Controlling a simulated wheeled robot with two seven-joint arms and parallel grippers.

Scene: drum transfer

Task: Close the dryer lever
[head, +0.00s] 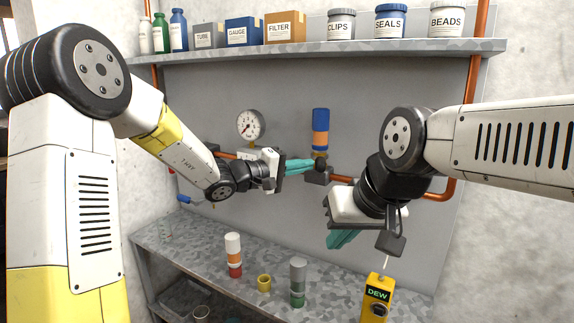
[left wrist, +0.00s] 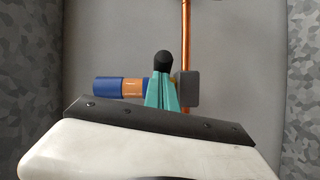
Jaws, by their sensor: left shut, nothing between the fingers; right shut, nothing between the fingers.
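The dryer (head: 320,131), a blue and orange cylinder, stands upright on the copper pipe line above a dark grey block (head: 317,176). In the left wrist view the dryer (left wrist: 118,88) lies sideways, left of the block (left wrist: 187,90). The lever's black rounded knob (head: 321,161) is at the fingertips of my left gripper (head: 311,165). In the left wrist view the knob (left wrist: 164,60) shows just beyond the shut teal fingers (left wrist: 162,80). I cannot tell whether they touch; the lever's arm is hidden. My right gripper (head: 336,243) is shut and empty, pointing down above the bench.
The bench (head: 200,245) holds a white-orange-red cylinder (head: 233,256), a yellow cup (head: 264,283), a grey-green cylinder (head: 298,283) and a yellow DEW meter (head: 377,298). A gauge (head: 250,126) is left of the dryer. A shelf (head: 320,48) with bottles, boxes and jars is above.

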